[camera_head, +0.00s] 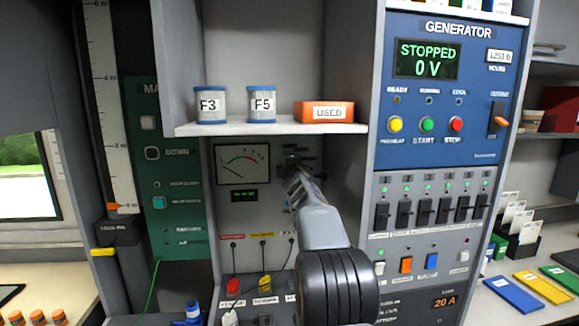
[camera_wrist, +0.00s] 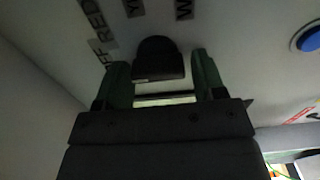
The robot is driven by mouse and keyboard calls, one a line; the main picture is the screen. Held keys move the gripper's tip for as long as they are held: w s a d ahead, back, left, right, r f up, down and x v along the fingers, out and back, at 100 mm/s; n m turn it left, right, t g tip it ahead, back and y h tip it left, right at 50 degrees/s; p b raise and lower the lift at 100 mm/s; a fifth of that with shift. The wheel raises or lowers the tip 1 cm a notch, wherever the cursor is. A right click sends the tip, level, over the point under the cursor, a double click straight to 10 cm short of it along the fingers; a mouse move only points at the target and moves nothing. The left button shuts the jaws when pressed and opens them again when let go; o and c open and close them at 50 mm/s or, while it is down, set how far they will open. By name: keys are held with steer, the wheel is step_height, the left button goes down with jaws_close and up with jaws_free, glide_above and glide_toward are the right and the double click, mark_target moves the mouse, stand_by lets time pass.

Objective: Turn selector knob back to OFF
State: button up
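The selector knob (camera_wrist: 158,57) is a dark, rounded knob on a grey panel in the wrist view, with OFF, RED and partly cut-off labels around its far side. Its pointing direction is too dark to tell. My gripper (camera_wrist: 162,80) is open, its two green fingers apart on either side of the knob's near part, with narrow gaps showing. In the head view, my gripper (camera_head: 299,178) reaches the panel right of the meter, just below small dark labels. The knob is mostly hidden behind it there.
A shelf (camera_head: 270,128) with cans F3 (camera_head: 210,104) and F5 (camera_head: 262,103) and an orange USED box (camera_head: 330,112) overhangs my gripper. The generator panel (camera_head: 440,130) stands close on the right. A blue button (camera_wrist: 308,38) is at the wrist view's right edge.

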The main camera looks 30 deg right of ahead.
steer(key=shift+o, duration=1.1)
steer(key=shift+s, duration=0.1)
steer(key=b+v, duration=0.3)
steer(key=v, duration=1)
steer(key=shift+s+a, duration=0.25)
steer(key=shift+s, duration=0.05)
steer(key=s+a+f+m+g+y, duration=0.4)
steer(key=s+a+f+m+g, duration=0.2)
steer(key=s+a+f, duration=0.5)
steer(key=s+a+f+m+g+y, duration=0.3)
steer(key=s+a+f+m+g, duration=0.3)
steer(key=s+a+f, duration=0.5)
steer(key=a+f+m, duration=0.1)
steer(key=a+f, duration=0.2)
steer(key=f, duration=0.5)
steer(key=shift+y, duration=0.4)
steer(key=shift+s, duration=0.15)
